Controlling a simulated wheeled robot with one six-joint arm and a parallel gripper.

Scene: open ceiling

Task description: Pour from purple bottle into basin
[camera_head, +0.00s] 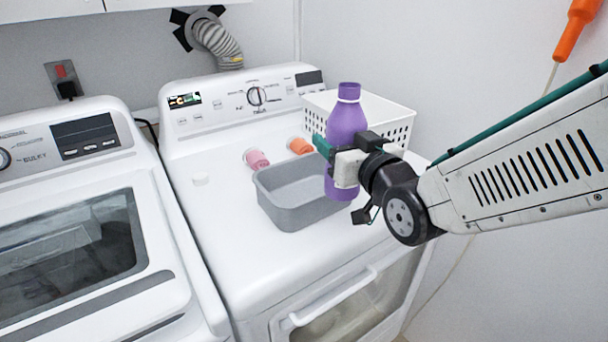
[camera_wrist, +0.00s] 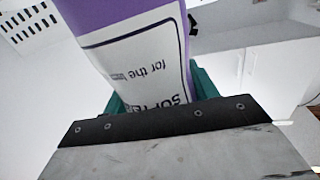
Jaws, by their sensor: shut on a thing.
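The purple bottle (camera_head: 347,122) is held roughly upright, with its cap at the top, in front of the right part of the grey basin (camera_head: 287,215) in the head view. My gripper (camera_head: 340,160) is shut on the bottle's middle. In the wrist view the bottle (camera_wrist: 135,18) and its white label fill the centre, between the teal fingers of my gripper (camera_wrist: 155,95). The basin stands on top of the white dryer, and its visible inside looks empty. The bottle hides the basin's right end. The bottle's height over the basin is hard to tell.
A white perforated basket (camera_head: 392,108) stands behind the bottle on the dryer (camera_head: 215,215). A pink item (camera_head: 256,159) and an orange item (camera_head: 299,146) lie behind the basin. A washer (camera_head: 75,285) stands at the left. The dryer top left of the basin is mostly clear.

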